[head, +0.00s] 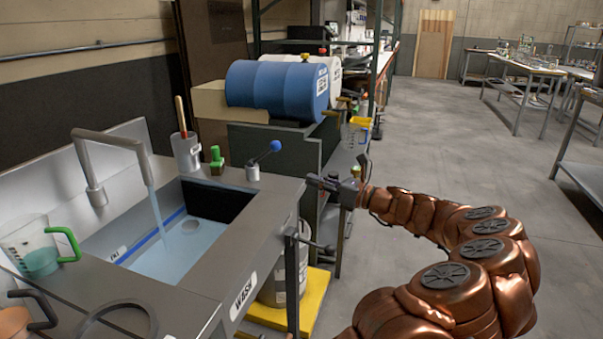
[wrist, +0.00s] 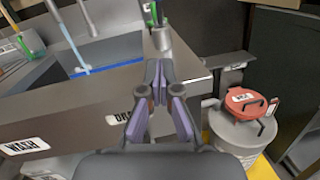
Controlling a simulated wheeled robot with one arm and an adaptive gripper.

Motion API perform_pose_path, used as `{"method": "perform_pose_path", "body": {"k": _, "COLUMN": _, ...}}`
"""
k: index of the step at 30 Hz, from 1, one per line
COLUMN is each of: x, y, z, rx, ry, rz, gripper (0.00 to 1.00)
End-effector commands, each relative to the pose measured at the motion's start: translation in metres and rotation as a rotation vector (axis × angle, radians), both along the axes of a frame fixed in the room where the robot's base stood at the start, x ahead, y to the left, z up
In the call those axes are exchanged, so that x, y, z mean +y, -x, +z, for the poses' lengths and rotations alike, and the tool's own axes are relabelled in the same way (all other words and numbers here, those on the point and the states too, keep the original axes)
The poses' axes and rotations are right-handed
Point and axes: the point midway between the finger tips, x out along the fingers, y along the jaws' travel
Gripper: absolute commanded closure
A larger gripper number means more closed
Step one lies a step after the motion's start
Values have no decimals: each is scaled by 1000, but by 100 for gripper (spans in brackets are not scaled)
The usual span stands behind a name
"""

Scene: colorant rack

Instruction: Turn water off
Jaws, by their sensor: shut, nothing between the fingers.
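A bent grey faucet (head: 112,150) pours a stream of water (head: 156,213) into the metal sink (head: 215,200), which holds pale blue water. The stream also shows in the wrist view (wrist: 66,38). A lever with a blue ball knob (head: 275,146) stands on a grey base at the sink's right back corner. A green valve-like piece (head: 216,158) stands left of it. My gripper (head: 314,180) is shut and empty, just right of the counter's edge and apart from the blue-knobbed lever. Its closed fingers (wrist: 159,72) show in the wrist view in front of the counter edge.
A blue drum (head: 278,88) lies behind the sink. A green-handled jug (head: 38,248) stands at the left. A black-ended lever (head: 318,245) sticks out under the counter. A red-lidded bucket (wrist: 240,118) stands on a yellow base. Open floor lies to the right.

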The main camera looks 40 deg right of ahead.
Motion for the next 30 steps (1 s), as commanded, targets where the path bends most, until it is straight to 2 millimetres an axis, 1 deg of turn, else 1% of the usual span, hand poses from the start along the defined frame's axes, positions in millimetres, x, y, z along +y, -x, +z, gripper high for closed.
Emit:
{"method": "perform_pose_path", "body": {"k": 18, "x": 35, "y": -81, "z": 5, "rx": 1, "ry": 2, "rz": 3, "gripper": 100}}
{"method": "perform_pose_path", "body": {"k": 19, "x": 36, "y": -84, "z": 6, "rx": 1, "ry": 2, "rz": 2, "gripper": 100}}
{"method": "perform_pose_path", "body": {"k": 24, "x": 37, "y": -98, "z": 25, "rx": 0, "ry": 4, "rz": -3, "gripper": 100}}
{"method": "perform_pose_path", "body": {"k": 30, "x": 39, "y": -106, "z": 35, "rx": 1, "ry": 2, "rz": -3, "gripper": 100}}
